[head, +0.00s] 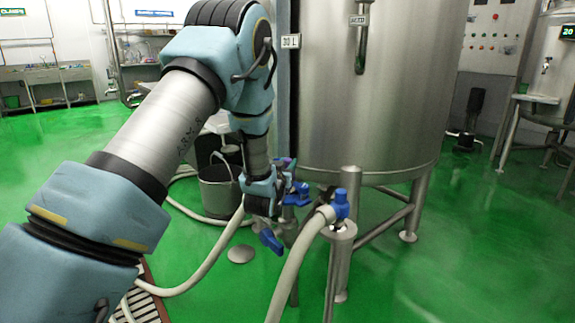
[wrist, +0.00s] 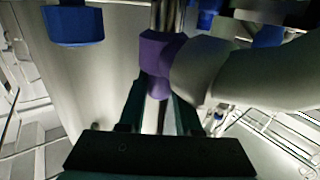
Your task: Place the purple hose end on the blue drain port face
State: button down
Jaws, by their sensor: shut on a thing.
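The purple hose end (wrist: 160,55) is between the teal fingers of my gripper (wrist: 158,104) in the wrist view, with its pale hose leaving to the right. My gripper is shut on it. In the head view my gripper (head: 283,186) is beside the tank's lower left, and only a little purple shows there. A blue hexagonal fitting (wrist: 72,26) is at the upper left of the wrist view, apart from the purple end. Blue fittings (head: 298,194) show close to my gripper in the head view. I cannot tell for sure which blue part is the drain port face.
A steel tank (head: 375,90) on legs stands behind my gripper. A second pale hose (head: 292,268) with a blue end (head: 340,204) rests at a steel post (head: 340,255) to the right. A bucket (head: 218,190) stands left. Green floor is open at right.

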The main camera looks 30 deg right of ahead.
jog(key=shift+f, duration=0.1)
jog(key=c, duration=0.6)
grip_release()
